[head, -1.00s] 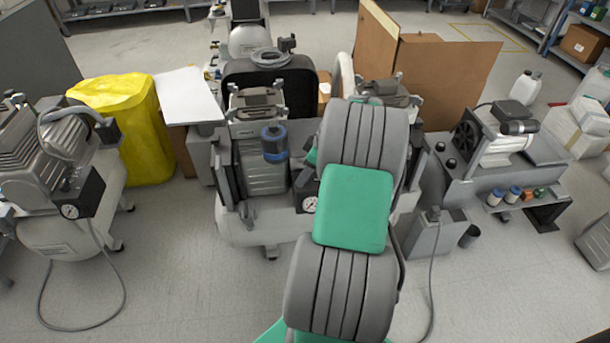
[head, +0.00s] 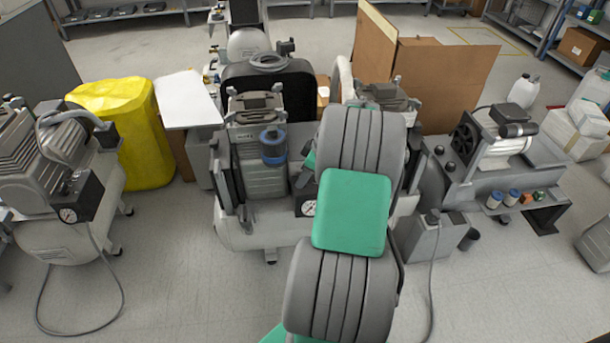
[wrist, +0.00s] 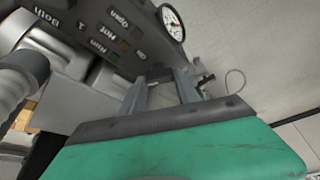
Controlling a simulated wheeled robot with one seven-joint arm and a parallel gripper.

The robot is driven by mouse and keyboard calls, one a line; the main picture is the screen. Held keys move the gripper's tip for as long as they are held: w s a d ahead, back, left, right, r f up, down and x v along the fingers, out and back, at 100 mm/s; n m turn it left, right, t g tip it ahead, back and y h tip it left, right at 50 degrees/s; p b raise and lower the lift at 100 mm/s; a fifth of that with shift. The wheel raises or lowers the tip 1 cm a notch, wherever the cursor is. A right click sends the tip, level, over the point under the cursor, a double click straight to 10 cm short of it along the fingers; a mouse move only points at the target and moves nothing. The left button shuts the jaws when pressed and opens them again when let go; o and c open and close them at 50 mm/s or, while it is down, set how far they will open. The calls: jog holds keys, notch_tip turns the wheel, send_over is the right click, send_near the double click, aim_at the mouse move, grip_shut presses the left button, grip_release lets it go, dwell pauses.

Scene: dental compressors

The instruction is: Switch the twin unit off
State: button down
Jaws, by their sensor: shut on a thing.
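The twin unit (head: 262,230), a light grey tank with two compressor heads, stands in the middle of the head view, partly behind my arm. In the wrist view its dark control panel (wrist: 100,30) shows upside-down labels including "Both", "Run", "Wait" and "Open", small lamps and a round gauge (wrist: 171,22). My gripper (wrist: 160,76) is at the panel's lower edge in the picture, its two grey fingers apart but closed on a small dark part there, seemingly the switch knob (wrist: 158,72). The knob's setting cannot be read. My arm hides the gripper in the head view.
Another compressor (head: 65,235) with a trailing hose stands at left, beside a yellow-covered bin (head: 135,135). A grey bench unit (head: 490,165) stands at right, with a grey canister (head: 432,240) nearer. Cardboard (head: 445,80) stands behind.

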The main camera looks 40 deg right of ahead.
jog(key=shift+n, duration=0.4)
jog(key=shift+w+d+n+g+y+p, duration=0.1)
jog(key=shift+n+g+y+p, duration=0.35)
jog(key=shift+n, duration=0.8)
jog(key=shift+n+g+y+p, duration=0.35)
jog(key=shift+n+y, duration=0.1)
jog(key=shift+n, duration=0.8)
jog(key=c, duration=0.9)
grip_release()
jog(key=p+v, duration=0.3)
jog(key=v, duration=0.4)
jog(key=shift+d+r, duration=0.1)
jog(key=shift+r, duration=0.3)
